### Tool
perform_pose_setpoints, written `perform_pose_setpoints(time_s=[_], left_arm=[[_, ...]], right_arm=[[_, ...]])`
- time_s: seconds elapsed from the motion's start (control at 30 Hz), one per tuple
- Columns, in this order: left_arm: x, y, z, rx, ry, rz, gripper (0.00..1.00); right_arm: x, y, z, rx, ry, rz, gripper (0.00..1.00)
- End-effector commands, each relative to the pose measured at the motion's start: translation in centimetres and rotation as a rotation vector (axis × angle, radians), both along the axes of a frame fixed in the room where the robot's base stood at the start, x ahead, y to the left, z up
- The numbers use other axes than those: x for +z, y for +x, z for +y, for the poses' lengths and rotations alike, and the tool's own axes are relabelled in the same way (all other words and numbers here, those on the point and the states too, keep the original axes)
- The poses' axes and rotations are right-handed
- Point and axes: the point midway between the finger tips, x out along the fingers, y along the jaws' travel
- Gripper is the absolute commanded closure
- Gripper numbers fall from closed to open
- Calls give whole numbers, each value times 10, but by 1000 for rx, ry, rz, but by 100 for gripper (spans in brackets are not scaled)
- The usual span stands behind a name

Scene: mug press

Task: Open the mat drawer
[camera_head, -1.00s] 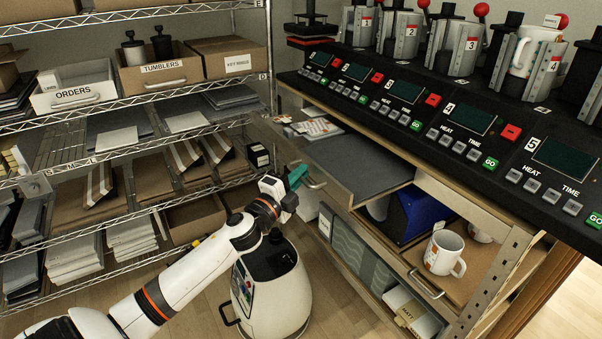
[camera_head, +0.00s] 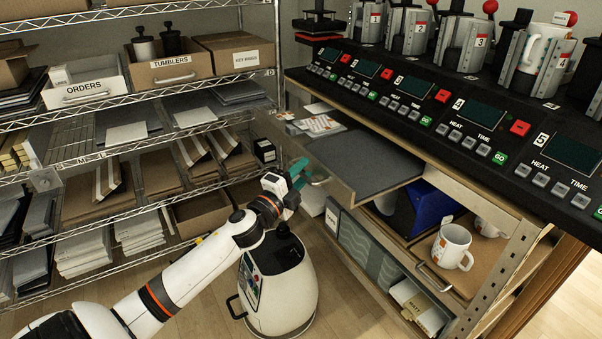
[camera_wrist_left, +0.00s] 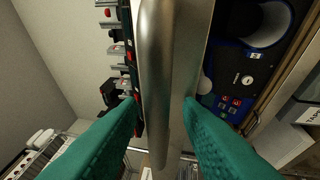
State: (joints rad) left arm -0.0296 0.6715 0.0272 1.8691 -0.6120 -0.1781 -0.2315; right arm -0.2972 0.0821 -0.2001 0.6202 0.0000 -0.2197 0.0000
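The mat drawer (camera_head: 405,178) stands pulled out from the bench below the row of press controls. A dark grey mat lies in it, with small papers towards its back left. My left gripper (camera_head: 308,173) is at the drawer's front. In the left wrist view, the drawer's metal bar handle (camera_wrist_left: 156,85) runs between the two teal fingers of my left gripper (camera_wrist_left: 162,108). The fingers look spread, with a gap beside the bar. My right gripper is in neither view.
A rounded white machine (camera_head: 288,290) stands on the floor beside my left arm. Wire shelves with boxes (camera_head: 168,72) fill the left.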

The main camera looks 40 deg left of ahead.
Motion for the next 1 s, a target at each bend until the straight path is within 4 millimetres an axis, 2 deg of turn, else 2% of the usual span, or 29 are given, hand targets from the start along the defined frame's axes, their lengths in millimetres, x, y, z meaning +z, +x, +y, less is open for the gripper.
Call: perform_pose_setpoints(time_s=[0.27,0.7,0.83,1.0], left_arm=[[-3,-10,0,-1,-1,1,68],[-17,-86,-1,-1,-2,3,68],[-20,-104,-1,1,-2,2,68],[-21,-116,-1,1,0,0,68]], right_arm=[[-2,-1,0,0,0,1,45],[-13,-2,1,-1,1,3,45],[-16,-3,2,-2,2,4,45],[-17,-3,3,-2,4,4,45]])
